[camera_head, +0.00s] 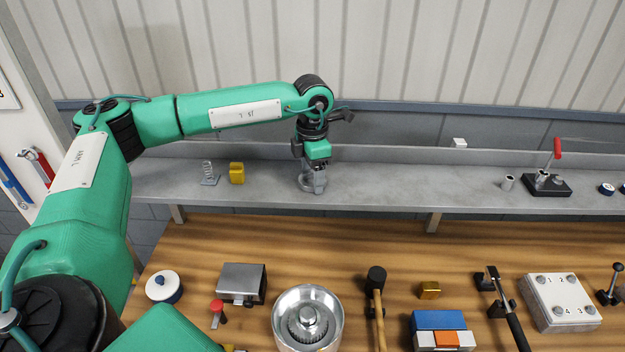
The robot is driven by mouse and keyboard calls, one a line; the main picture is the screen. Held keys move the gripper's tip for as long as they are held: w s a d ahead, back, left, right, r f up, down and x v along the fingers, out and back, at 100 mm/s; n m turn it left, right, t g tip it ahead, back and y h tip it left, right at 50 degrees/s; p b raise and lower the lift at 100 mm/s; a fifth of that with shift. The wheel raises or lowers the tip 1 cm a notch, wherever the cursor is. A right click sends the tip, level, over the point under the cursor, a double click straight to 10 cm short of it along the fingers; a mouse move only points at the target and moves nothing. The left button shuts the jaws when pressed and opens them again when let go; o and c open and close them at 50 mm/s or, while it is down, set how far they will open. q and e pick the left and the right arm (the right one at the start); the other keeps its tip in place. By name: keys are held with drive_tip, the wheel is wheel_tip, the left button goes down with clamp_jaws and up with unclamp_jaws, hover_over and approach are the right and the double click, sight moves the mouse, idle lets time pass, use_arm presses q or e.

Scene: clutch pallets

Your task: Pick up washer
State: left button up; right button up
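My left gripper (313,182) points straight down over the grey metal shelf (400,185) at the back. Its fingertips are at or close to the shelf surface. The fingers are small and dark against the grey, and I cannot tell whether they are open or shut. My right gripper is not in view.
On the shelf, a spring on a stand (209,174) and a yellow block (237,173) stand to the left. A red-handled clamp (548,182) stands far right. The wooden bench below holds a round metal housing (335,318), a mallet (376,280) and a numbered plate (561,300).

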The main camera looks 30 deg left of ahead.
use_arm(q)
drive_tip(key=c, duration=0.7)
drive_tip(key=shift+o, duration=0.2)
drive_tip(key=shift+r, duration=0.1)
wheel_tip(320, 180, up, 20)
drive_tip(key=b, duration=0.5)
